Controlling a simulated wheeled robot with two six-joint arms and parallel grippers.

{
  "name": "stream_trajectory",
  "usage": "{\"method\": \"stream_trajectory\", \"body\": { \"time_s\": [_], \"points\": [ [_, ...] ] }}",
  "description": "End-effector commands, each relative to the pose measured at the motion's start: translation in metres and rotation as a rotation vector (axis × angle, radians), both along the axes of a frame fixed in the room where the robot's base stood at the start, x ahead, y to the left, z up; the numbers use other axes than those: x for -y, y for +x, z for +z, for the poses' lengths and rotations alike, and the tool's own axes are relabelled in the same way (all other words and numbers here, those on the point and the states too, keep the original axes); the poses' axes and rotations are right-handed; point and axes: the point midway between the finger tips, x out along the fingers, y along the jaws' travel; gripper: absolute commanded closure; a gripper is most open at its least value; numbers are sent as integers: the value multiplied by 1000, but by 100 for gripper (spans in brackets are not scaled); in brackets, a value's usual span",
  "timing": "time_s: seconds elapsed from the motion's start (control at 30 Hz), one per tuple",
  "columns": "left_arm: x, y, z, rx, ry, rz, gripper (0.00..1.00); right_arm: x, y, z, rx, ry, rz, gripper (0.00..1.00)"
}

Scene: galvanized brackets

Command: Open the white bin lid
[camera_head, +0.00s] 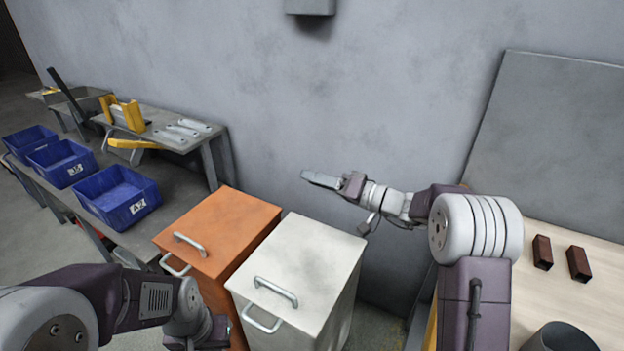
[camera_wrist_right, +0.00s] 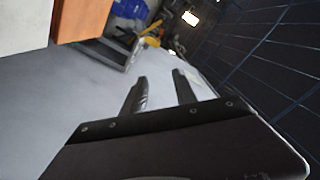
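The white bin (camera_head: 338,300) stands in the middle of the head view with its flat lid (camera_head: 310,250) down. A bar handle (camera_head: 276,291) sits on the lid near its front edge, and a second handle (camera_head: 261,321) is on the front face. My right gripper (camera_head: 318,180) is above and behind the bin, near the wall, apart from the lid. Its two fingers (camera_wrist_right: 160,88) are spread with nothing between them in the wrist view. My left gripper (camera_head: 200,338) is low, left of the white bin's front, partly cut off; its fingers are unclear.
An orange bin (camera_head: 222,228) with a closed lid stands beside the white one on its left. Blue crates (camera_head: 118,195) rest on a bench further left. A wooden table (camera_head: 545,295) with two brown blocks (camera_head: 578,263) is at right. The grey wall (camera_head: 380,90) is behind.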

Motion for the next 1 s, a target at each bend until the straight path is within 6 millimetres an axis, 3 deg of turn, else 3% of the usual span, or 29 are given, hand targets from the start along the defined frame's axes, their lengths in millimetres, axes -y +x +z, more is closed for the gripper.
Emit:
{"method": "stream_trajectory", "body": {
  "time_s": [0.33, 0.37, 0.47, 0.5, 1.0],
  "points": [
    [0, 0, 0, 0, 0, 0, 100, -9, 6, 0, -1, 0, -1, 66],
    [0, 0, 0, 0, 0, 0, 100, -9, 6, 0, -1, 0, -1, 68],
    [0, 0, 0, 0, 0, 0, 100, -8, 6, 0, -1, 0, -1, 96],
    [0, 0, 0, 0, 0, 0, 100, -8, 6, 0, -1, 0, -1, 100],
    [0, 0, 0, 0, 0, 0, 100, -8, 6, 0, 0, -1, -1, 100]
  ]
}}
